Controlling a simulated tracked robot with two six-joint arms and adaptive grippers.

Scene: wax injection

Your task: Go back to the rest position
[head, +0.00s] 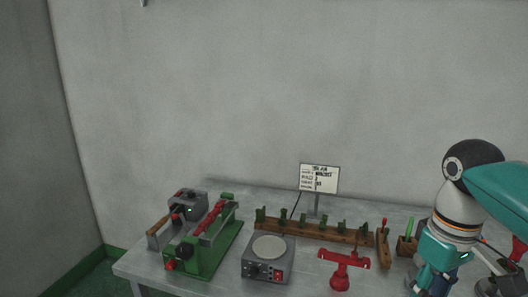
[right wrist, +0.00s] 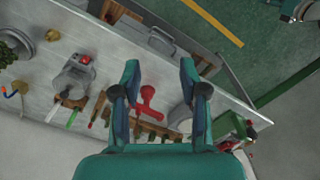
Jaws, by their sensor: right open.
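My right arm (head: 462,215) comes in from the right edge in the head view, over the right end of the table. Its lower end is cut off by the bottom edge of the picture. In the right wrist view my right gripper (right wrist: 159,68) is open, its two teal fingers wide apart and nothing between them. The red T-shaped tool (right wrist: 148,102) shows between the fingers, lower down on the table, and is not touched. It also shows in the head view (head: 343,262). My left gripper is not in view.
The grey table (head: 225,268) carries a green machine (head: 212,255), a round-topped grey device (head: 268,248), a wooden rack (head: 330,234) with several green pieces, and a small sign (head: 319,178). A wooden holder (head: 406,246) stands near my right arm. The air above the table's left and middle is free.

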